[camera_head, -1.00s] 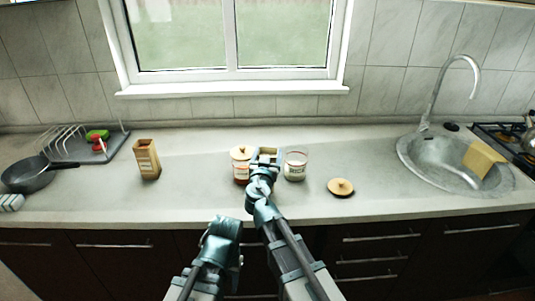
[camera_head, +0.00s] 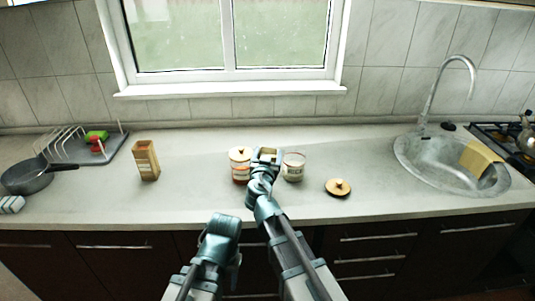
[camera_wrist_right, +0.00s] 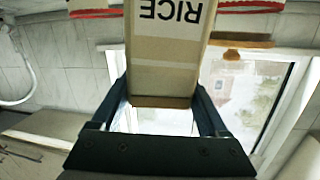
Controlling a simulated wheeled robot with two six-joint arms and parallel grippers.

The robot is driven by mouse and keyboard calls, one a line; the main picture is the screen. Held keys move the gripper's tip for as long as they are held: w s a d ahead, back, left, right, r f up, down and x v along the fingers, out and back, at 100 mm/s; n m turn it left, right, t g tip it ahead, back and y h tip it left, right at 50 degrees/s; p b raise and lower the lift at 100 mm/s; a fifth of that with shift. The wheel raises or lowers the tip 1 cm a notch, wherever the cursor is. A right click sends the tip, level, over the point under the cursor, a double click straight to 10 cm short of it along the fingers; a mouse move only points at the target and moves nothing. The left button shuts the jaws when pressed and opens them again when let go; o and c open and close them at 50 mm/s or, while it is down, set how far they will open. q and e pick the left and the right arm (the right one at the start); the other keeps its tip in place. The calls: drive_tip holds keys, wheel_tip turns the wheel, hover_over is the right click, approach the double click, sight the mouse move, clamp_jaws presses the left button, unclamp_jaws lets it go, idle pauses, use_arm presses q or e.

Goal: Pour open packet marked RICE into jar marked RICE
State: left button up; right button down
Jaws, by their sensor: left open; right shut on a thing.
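The packet marked RICE (camera_wrist_right: 165,45) is held in my right gripper (camera_wrist_right: 165,100), its lettering upside down in the wrist view. In the head view my right gripper (camera_head: 266,156) holds it between two jars, mostly hiding it; I cannot see its mouth. The open glass jar (camera_head: 293,168), whose label appears to read RICE, stands just right of the gripper. Its rim seems to show at the upper left of the wrist view (camera_wrist_right: 95,12). My left gripper (camera_head: 222,228) is open and low in front of the counter, away from the jars.
A loose wooden lid (camera_head: 338,188) lies to the right. A brown packet (camera_head: 146,162), a pan (camera_head: 27,178) and a dish rack (camera_head: 88,146) are at left; the sink (camera_head: 440,172) is at right.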

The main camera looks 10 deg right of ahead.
sight(276, 150)
drive_tip(key=shift+w+d+r+m+g+y+p, duration=0.1)
drive_tip(key=shift+w+d+m+g+y+p, duration=0.25)
drive_tip(key=shift+p, duration=0.45)
drive_tip(key=shift+w+d+m+g+y+p, duration=0.15)
drive_tip(key=shift+d+m+g+p, duration=0.3)
drive_tip(key=shift+p, duration=0.3)
idle(0.8)
drive_tip(key=shift+w+d+m+g+y+p, duration=0.3)
drive_tip(key=shift+w+d+m+g+p, duration=0.15)
drive_tip(key=shift+d+p, duration=0.4)
idle(0.6)
drive_tip(key=shift+w+d+r+m+g+y+p, duration=0.35)
drive_tip(key=shift+d+r+g+p, duration=0.3)
drive_tip(key=shift+p, duration=1.2)
idle(0.9)
